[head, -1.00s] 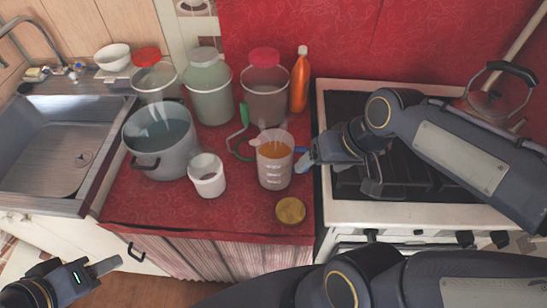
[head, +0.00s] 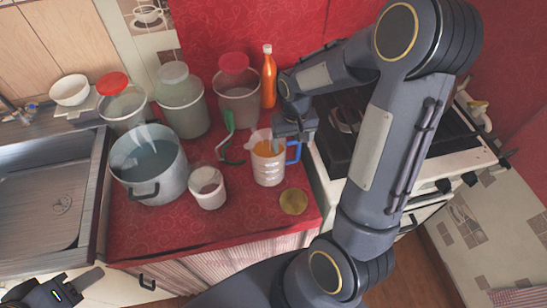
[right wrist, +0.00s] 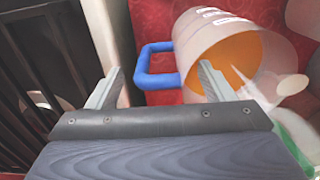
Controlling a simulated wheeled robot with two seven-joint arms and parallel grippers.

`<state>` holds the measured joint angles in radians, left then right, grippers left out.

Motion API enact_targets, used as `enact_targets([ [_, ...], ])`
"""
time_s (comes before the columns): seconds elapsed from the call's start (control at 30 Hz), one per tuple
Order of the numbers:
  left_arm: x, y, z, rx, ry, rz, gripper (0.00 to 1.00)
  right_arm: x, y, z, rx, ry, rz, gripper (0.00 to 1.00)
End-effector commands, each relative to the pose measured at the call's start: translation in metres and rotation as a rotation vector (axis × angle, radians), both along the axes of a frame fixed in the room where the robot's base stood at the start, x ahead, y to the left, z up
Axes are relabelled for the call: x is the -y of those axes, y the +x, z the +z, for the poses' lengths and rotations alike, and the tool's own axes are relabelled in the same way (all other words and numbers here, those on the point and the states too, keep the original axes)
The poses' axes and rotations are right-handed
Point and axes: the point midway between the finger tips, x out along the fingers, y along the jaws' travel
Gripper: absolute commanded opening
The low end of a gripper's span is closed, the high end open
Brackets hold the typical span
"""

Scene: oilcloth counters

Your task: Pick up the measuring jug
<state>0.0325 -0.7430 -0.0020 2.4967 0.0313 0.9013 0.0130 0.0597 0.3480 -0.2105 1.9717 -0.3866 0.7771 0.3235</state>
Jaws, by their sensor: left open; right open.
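The measuring jug (head: 268,170) is clear with white markings, orange contents and a blue handle (head: 294,153) on its right side. It stands upright on the red counter. My right gripper (head: 292,140) is open just above the handle, pointing down. In the right wrist view, the blue handle (right wrist: 155,68) shows between the spread fingers, and the right finger overlaps the jug (right wrist: 228,60). I cannot tell whether that finger touches the jug. My left gripper (head: 84,284) is open and empty at the lower left, away from the counter things.
A white cup (head: 208,190) and a large pot (head: 148,165) stand left of the jug. A yellow lid (head: 293,202) lies in front. A green-handled tool (head: 228,125) lies behind left. Lidded containers and an orange bottle (head: 269,78) line the back; the stove (head: 440,158) is right.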

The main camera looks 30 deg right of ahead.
Motion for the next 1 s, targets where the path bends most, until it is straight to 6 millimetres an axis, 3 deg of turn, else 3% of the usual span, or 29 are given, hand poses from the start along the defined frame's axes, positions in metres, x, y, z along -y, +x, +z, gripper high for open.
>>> enact_targets([
  [0.2,0.0,0.0,0.002,0.0,0.0,0.0,0.44,0.0,-0.001,-0.022,-0.002,0.001,0.0,0.75],
  [0.43,0.0,0.0,0.002,0.0,0.0,0.0,0.44,0.0,0.0,-0.023,0.001,0.001,0.0,0.75],
  [1.0,0.0,0.0,0.002,0.0,0.0,0.0,0.44,0.0,0.0,-0.023,0.001,0.001,0.0,0.0],
])
